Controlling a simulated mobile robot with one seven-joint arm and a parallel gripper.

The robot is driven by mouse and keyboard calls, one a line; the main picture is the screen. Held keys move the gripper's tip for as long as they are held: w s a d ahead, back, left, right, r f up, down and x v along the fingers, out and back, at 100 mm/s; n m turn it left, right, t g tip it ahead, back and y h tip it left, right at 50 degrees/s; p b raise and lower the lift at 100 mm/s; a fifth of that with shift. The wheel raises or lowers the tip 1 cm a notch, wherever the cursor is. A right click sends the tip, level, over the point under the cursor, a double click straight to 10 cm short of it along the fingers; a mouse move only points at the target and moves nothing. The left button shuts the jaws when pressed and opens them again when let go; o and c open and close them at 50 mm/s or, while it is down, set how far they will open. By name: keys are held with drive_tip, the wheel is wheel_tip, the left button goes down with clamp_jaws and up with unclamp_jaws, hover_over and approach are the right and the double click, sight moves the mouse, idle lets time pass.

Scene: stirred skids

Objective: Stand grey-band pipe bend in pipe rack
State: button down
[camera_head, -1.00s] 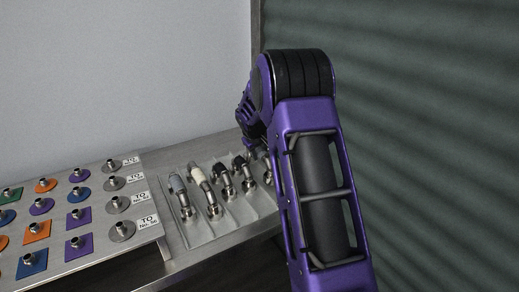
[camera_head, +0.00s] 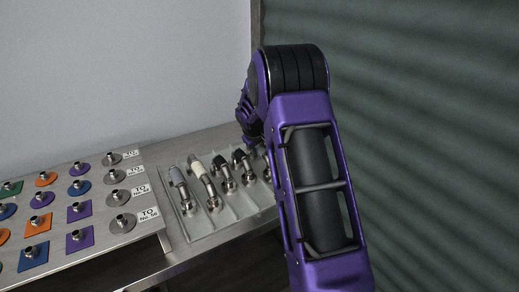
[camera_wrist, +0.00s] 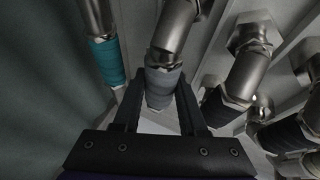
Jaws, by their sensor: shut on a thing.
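In the wrist view, my gripper (camera_wrist: 160,110) is shut on the grey-band pipe bend (camera_wrist: 165,86), with one finger on each side of its band. The bend's bare metal pipe runs up out of the top of the view. In the head view, my arm hides the held bend and my fingertips. A grey tray with raised dividers (camera_head: 207,229) holds a row of pipe bends. The plate at left with metal stubs and labels (camera_head: 145,233) is in the head view. I cannot tell which one is the pipe rack.
A teal-band bend (camera_wrist: 108,62) is close to my left finger in the wrist view; a dark-band bend (camera_wrist: 220,106) is close to the right. The head view shows a slate-band bend (camera_head: 177,177) and a cream-band bend (camera_head: 196,169). A ridged dark wall (camera_head: 430,130) stands at right.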

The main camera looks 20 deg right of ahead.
drive_tip(key=shift+c, duration=1.9)
unclamp_jaws()
drive_tip(key=shift+f, duration=0.1)
drive_tip(key=p+v, duration=0.2)
drive_tip(key=v, duration=1.5)
drive_tip(key=shift+s+a, duration=0.1)
drive_tip(key=shift+a, duration=0.05)
